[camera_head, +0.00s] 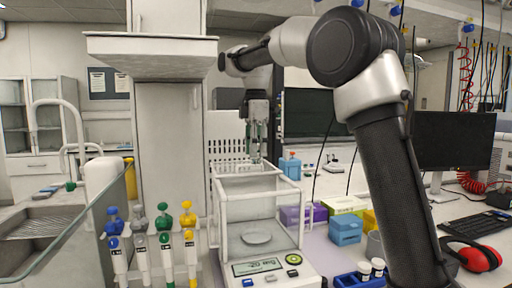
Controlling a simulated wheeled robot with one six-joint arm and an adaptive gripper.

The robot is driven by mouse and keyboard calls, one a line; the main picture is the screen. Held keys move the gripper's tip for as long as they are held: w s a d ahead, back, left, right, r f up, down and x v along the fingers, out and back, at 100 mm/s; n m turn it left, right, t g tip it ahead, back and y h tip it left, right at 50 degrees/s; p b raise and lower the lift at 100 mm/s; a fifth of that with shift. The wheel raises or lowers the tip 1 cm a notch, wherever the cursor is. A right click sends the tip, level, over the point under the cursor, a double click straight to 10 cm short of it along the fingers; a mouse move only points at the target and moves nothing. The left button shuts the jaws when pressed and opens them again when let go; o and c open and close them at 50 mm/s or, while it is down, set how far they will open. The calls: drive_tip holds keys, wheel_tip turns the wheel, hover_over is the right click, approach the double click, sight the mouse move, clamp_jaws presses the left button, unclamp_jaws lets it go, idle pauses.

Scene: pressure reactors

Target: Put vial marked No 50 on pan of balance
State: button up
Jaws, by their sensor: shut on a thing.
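The balance (278,271) stands at the lower middle, with a glass draft shield of white-edged panes around its round pan (257,239). Nothing is seen on the pan. My gripper (257,152) points down above and behind the top of the shield, well above the pan. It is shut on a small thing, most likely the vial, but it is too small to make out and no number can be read. White-capped vials (378,264) stand in a blue rack (348,281) to the right of the balance; their labels cannot be read.
Several pipettes (164,243) with coloured tops stand left of the balance. Blue boxes (345,231) and a purple box (296,215) lie to its right. Red ear muffs (481,259), a keyboard (474,229) and a monitor (454,141) are at far right. A sink (38,226) is at left.

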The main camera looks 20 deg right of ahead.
wheel_tip(320, 180, down, 23)
drive_tip(key=shift+s+f, duration=0.1)
idle(0.9)
drive_tip(key=shift+f, duration=0.1)
idle(0.3)
drive_tip(key=o, duration=0.9)
drive_tip(key=shift+o, duration=0.2)
wheel_tip(320, 180, up, 24)
idle(0.5)
